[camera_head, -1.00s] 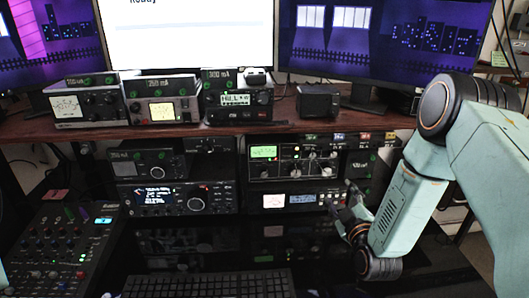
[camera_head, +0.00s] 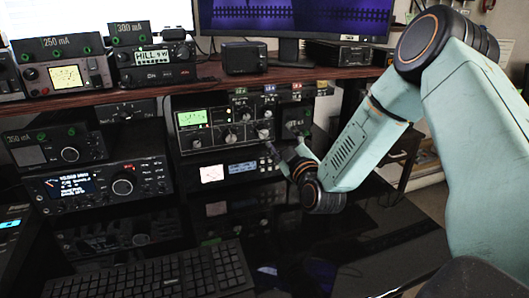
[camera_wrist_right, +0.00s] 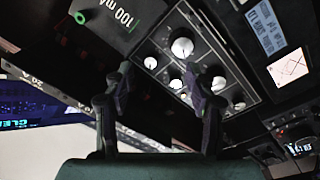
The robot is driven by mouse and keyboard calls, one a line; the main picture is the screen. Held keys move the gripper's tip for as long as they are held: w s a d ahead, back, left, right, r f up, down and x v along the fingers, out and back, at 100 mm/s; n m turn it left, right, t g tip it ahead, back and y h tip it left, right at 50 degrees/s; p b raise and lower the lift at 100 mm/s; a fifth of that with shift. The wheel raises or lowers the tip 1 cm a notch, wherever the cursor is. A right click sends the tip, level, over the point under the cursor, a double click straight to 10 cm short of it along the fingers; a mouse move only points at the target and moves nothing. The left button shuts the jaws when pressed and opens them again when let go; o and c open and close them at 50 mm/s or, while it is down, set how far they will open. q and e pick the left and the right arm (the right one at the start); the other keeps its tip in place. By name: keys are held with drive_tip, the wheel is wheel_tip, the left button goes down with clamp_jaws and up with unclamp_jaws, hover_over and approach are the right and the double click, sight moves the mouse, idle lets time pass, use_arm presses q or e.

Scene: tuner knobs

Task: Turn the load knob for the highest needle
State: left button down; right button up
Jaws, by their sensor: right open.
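The tuner (camera_head: 222,138) is a black panel under the wooden shelf, with a green-lit meter (camera_head: 192,118) at its upper left and several pale knobs. I cannot read the knob labels, so I cannot tell which is the load knob. The meter's needle is too small to read. My right gripper (camera_head: 276,153) is at the panel's lower right corner. In the right wrist view its two fingers (camera_wrist_right: 158,78) are apart and empty. A large white knob (camera_wrist_right: 182,47) and several smaller ones show beyond and beside the right-hand finger. My left gripper is not in view.
A unit with a white meter (camera_head: 211,173) sits below the tuner. A dark box labelled 100 m... (camera_wrist_right: 118,18) is beside the panel in the wrist view. The shelf (camera_head: 180,87) overhangs the panel. A keyboard (camera_head: 170,275) lies in front on glossy black desk.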

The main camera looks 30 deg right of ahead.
sight(264, 134)
drive_tip(key=shift+n+g+y, duration=0.3)
drive_tip(key=shift+n+y, duration=0.4)
drive_tip(key=shift+n, duration=0.2)
drive_tip(key=w, duration=0.2)
drive_tip(key=w+f+b, duration=0.1)
drive_tip(key=w, duration=0.1)
drive_tip(key=w+f+b, duration=0.1)
drive_tip(key=w, duration=0.2)
drive_tip(key=shift+a+f, duration=0.1)
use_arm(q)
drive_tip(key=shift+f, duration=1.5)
use_arm(e)
drive_tip(key=shift+w, duration=0.4)
drive_tip(key=c, duration=1.2)
